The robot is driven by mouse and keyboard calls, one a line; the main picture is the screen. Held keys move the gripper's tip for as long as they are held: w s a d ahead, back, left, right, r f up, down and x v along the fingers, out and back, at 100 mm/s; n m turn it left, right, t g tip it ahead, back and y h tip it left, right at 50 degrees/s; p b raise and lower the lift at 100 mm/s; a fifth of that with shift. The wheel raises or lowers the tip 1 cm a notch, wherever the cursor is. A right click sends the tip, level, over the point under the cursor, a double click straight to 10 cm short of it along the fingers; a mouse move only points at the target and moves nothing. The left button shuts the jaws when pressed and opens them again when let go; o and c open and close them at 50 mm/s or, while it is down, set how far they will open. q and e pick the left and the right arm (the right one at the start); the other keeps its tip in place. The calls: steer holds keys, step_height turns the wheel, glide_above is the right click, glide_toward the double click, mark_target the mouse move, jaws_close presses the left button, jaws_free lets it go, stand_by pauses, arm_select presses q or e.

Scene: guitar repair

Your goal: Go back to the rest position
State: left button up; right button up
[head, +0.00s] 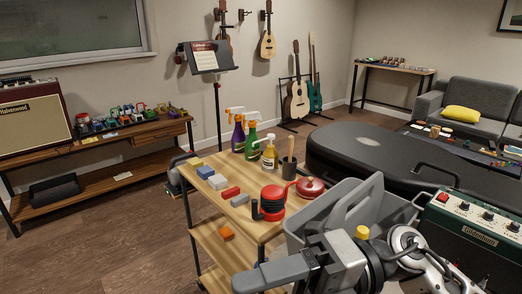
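One arm of mine comes in from the lower right in the head view, with black and white links. Its gripper, my right one (272,272), points left in front of the wooden cart (228,253), low in the picture. The fingers are seen nearly side-on and overlap, so I cannot tell whether they are open or shut. I see nothing clearly held in them. My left gripper and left arm are not in view.
The cart top holds spray bottles (238,132), coloured blocks (218,181) and red round items (310,187). A grey tote (345,205) stands right behind my arm. A green amplifier (470,232) is at the right, a black case (370,155) behind. Floor (110,245) is clear at left.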

steer(key=w+d+r+m+t+y, duration=0.2)
steer(key=w+m+t+y, duration=0.4)
steer(key=m+t, duration=0.7)
steer(key=w+d+f+m+t+h+p, duration=0.1)
steer(key=w+d+f+m+t+h, duration=0.25)
steer(key=m+t+h, duration=0.35)
steer(key=w+d+f+m+t+h, duration=0.2)
steer(key=f+m+t+h, duration=0.25)
steer(key=m, duration=0.55)
steer(key=s+d+f+m+g+h, duration=0.3)
steer(key=s+f+m+g+h, duration=0.1)
steer(key=f, duration=0.7)
steer(key=s+d+f+m+g+h, duration=0.3)
steer(key=s+f+m+h, duration=0.1)
steer(key=f, duration=0.7)
steer(key=s+m, duration=0.1)
steer(key=s, duration=0.1)
steer(key=shift+s+d+f+g+p, duration=0.15)
steer(key=shift+s+d+g+p, duration=0.05)
steer(key=shift+s+g+p, duration=0.2)
